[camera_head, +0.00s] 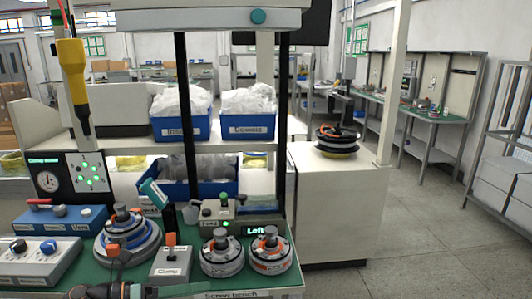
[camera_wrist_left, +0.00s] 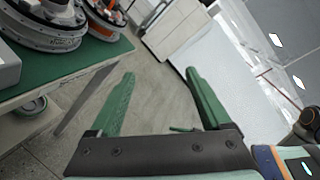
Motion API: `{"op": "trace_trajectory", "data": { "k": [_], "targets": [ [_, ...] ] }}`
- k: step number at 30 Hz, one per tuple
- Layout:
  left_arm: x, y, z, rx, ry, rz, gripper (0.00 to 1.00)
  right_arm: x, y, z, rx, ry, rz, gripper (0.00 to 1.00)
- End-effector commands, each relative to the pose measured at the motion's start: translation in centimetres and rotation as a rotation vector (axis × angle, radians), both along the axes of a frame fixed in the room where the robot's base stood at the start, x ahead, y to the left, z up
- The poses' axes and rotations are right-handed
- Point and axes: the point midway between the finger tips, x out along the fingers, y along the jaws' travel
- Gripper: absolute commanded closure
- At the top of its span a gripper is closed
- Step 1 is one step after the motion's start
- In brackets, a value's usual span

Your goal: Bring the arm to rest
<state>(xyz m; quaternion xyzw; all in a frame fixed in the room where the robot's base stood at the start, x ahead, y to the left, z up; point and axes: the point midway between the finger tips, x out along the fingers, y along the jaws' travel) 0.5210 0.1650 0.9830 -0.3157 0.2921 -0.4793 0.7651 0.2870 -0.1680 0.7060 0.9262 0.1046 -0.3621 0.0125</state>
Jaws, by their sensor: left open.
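My left gripper (camera_head: 180,290) shows at the bottom edge of the head view, low at the front edge of the green-topped bench (camera_head: 84,276). In the left wrist view its two green fingers (camera_wrist_left: 160,73) stand wide apart with nothing between them. The grey floor (camera_wrist_left: 150,112) and a pale panel lie beyond the fingers. The bench edge (camera_wrist_left: 95,62) is to the left of the fingers there, apart from them. Most of the left arm is out of the head view. My right gripper is in neither view.
Hub motors (camera_head: 221,256) (camera_head: 270,251) (camera_head: 127,238) stand on the bench near a clamp box (camera_head: 171,263). Blue bins (camera_head: 182,127) (camera_head: 248,127) sit on a shelf above. A yellow-handled tool (camera_head: 72,72) hangs at left. Open floor (camera_head: 425,240) lies to the right.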

Motion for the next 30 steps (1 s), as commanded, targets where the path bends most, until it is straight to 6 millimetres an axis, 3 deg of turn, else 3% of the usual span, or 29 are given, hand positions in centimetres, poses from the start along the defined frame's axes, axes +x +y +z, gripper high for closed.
{"op": "trace_trajectory", "data": {
  "k": [1, 4, 8, 11, 14, 18, 21, 25, 30],
  "targets": [
    [-0.7, -1.6, -0.5, -0.134, 0.088, 0.055, 0.19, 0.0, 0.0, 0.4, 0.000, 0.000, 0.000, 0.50],
    [-1.3, -3.0, -1.5, -0.383, 0.273, 0.195, 0.19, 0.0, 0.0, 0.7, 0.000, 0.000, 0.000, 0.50],
    [-2.4, -2.9, -4.2, -0.688, 0.555, 0.406, 0.19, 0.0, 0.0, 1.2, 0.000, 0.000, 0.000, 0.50],
    [-4.0, -1.9, -7.6, -0.904, 0.794, 0.592, 0.19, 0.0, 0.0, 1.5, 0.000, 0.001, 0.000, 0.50],
    [-6.7, -0.7, -12.0, -1.102, 1.047, 0.794, 0.19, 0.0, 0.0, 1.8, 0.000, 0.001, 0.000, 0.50],
    [-12.7, 0.5, -18.3, -1.337, 1.392, 1.089, 0.19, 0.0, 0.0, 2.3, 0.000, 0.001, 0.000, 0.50],
    [-17.3, 0.7, -21.8, -1.455, 1.590, 1.271, 0.19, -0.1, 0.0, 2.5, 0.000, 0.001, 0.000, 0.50],
    [-21.6, 0.5, -24.2, -1.540, 1.750, 1.424, 0.19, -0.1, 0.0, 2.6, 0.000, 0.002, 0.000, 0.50],
    [-23.5, 0.3, -25.1, -1.574, 1.819, 1.492, 0.19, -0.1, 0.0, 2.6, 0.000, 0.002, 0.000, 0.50]
  ]
}}
